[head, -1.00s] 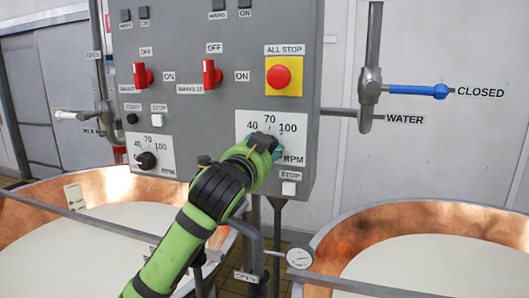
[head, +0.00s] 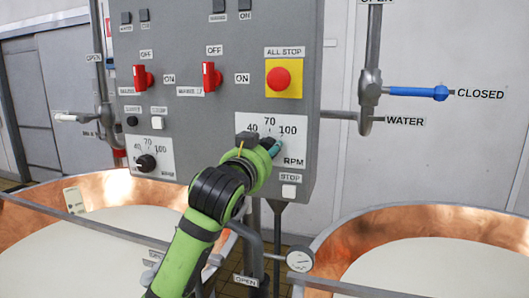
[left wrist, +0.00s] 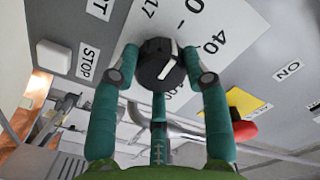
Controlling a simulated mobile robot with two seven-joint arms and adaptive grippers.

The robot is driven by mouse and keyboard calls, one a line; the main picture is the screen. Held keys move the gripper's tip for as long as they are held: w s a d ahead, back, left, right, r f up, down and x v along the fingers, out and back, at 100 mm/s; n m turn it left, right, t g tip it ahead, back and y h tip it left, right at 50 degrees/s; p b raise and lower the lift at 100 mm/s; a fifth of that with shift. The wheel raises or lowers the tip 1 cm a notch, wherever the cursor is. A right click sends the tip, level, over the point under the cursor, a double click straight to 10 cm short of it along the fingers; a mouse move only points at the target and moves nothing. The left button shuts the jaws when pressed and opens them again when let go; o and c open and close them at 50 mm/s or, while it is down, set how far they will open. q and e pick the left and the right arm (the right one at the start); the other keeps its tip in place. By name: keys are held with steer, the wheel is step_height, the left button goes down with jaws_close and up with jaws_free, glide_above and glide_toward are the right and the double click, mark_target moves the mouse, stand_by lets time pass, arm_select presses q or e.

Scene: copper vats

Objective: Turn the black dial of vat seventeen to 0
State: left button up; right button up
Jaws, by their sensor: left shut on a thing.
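The black dial (left wrist: 158,62) with a white pointer mark shows in the left wrist view, on a white plate (left wrist: 205,30) marked 17, 0 and 40. My left gripper (left wrist: 160,58) has its teal fingers on both sides of the dial and is shut on it. A third finger shows below it. In the head view my left gripper (head: 270,147) is at the RPM plate (head: 291,125) on the right of the grey panel, and it hides the dial. The right gripper is not in view.
The grey panel (head: 190,105) also carries a red all-stop button (head: 279,77), red switches (head: 210,76), a second black dial (head: 146,162) and a stop button (head: 288,191). Copper vats (head: 420,222) stand below. A blue-handled valve (head: 418,92) is at right.

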arm_select(q)
steer(key=o, duration=1.2)
steer(key=shift+c, duration=0.2)
steer(key=v, duration=1.2)
steer(key=shift+f, duration=0.1)
